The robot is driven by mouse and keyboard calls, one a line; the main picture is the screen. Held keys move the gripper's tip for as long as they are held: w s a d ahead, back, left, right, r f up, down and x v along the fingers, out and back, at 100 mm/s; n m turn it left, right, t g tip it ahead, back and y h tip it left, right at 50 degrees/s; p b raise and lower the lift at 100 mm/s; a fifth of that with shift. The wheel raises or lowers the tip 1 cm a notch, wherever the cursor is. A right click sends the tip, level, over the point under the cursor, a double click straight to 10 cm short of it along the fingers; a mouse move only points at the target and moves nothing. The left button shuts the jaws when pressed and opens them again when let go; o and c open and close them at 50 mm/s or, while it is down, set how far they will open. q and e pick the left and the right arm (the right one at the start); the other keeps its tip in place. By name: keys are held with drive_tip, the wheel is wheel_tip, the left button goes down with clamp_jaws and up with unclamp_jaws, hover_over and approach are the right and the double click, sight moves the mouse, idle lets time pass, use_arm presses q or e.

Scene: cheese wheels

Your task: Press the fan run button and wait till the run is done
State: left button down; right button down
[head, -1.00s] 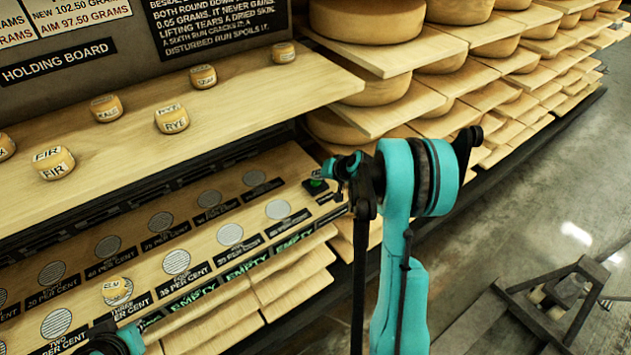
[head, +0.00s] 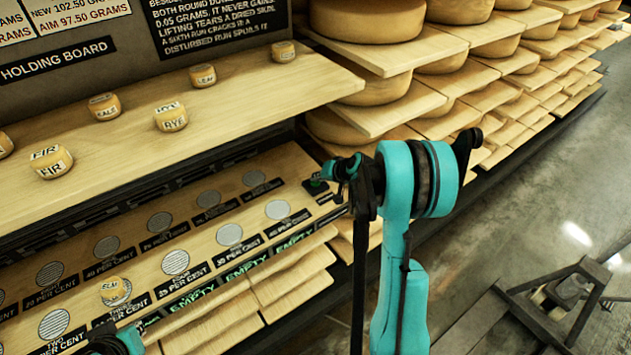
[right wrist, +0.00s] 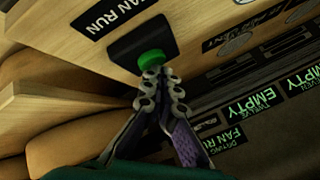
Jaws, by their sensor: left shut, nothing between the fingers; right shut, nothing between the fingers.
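The fan run button is a green cap on a black box. In the right wrist view the green button (right wrist: 152,60) sits just beyond my right fingertips, beside a black FAN RUN label (right wrist: 113,12). My right gripper (right wrist: 163,84) is shut and empty; its tips appear at the button's near edge, though I cannot tell whether it is pressed in. In the head view the button (head: 316,184) is partly covered by my right gripper (head: 328,172). My left gripper (head: 108,347) is at the bottom left edge, shut, its fingertips mostly out of sight.
A small cheese (head: 113,287) lies on the lower board (head: 140,262) among round marked spots with percent labels. Green EMPTY displays (head: 245,268) line its front. A lit FAN RUN display (right wrist: 231,137) shows in the right wrist view. Several small cheeses stand on the upper board (head: 240,95).

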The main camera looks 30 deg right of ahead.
sight(317, 183)
drive_tip(key=shift+r, duration=0.1)
drive_tip(key=shift+r+p, duration=0.55)
drive_tip(key=shift+r, duration=0.2)
drive_tip(key=shift+r+p, duration=1.75)
drive_tip(key=shift+r, duration=0.75)
